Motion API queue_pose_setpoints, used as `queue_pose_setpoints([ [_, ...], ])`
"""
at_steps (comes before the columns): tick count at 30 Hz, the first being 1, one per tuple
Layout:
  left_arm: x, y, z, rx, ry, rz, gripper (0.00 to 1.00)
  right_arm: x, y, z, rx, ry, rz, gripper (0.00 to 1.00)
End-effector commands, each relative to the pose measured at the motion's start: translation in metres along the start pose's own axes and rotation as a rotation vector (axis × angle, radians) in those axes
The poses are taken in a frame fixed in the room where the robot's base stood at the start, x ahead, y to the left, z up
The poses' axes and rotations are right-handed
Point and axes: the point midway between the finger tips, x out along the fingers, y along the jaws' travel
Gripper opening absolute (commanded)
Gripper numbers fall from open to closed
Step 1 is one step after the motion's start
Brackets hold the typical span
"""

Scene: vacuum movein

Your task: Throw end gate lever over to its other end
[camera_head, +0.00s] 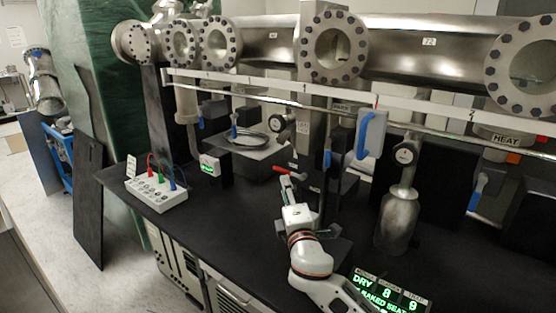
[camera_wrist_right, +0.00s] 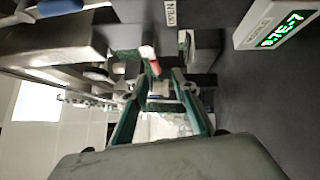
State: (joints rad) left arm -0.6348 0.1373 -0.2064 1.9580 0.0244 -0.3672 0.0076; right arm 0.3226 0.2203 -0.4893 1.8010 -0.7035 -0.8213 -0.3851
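A red-ended lever (camera_head: 288,174) stands out to the left from the base of a metal post, low over the black bench. I take it to be the end gate lever, though no label confirms this. Its red and white end also shows in the right wrist view (camera_wrist_right: 150,60), just beyond the fingers. My right gripper (camera_wrist_right: 160,88) is open, with two green-edged fingers apart. In the head view my right gripper (camera_head: 297,200) is just in front of the lever; I cannot tell whether they touch. My left gripper is not in view.
A large flanged steel pipe (camera_head: 270,40) runs across the back. Blue handles (camera_head: 362,133), gauges (camera_head: 404,153) and a metal canister (camera_head: 396,217) hang or stand near the arm. A white box with coloured leads (camera_head: 157,194) sits left. The bench (camera_head: 235,225) is clear left of my arm.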

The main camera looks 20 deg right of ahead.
Motion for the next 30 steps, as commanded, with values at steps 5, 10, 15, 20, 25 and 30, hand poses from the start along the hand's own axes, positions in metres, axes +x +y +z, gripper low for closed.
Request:
queue_pose_setpoints([
  [5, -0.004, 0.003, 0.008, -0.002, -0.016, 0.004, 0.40, 0.009, 0.006, 0.001, -0.014, -0.005, 0.010, 0.27],
  [10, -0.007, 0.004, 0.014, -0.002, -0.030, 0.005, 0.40, 0.033, 0.007, 0.002, -0.014, -0.006, 0.011, 0.27],
  [15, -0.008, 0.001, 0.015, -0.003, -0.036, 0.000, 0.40, 0.059, 0.007, 0.002, -0.013, -0.006, 0.010, 0.27],
  [20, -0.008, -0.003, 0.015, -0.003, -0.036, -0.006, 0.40, 0.074, 0.007, 0.001, -0.012, -0.005, 0.010, 0.27],
  [25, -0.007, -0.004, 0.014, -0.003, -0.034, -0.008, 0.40, 0.080, 0.006, 0.001, -0.010, -0.004, 0.009, 0.27],
  [30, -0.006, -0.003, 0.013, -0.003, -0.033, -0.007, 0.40, 0.080, 0.006, 0.001, -0.010, -0.004, 0.009, 0.27],
])
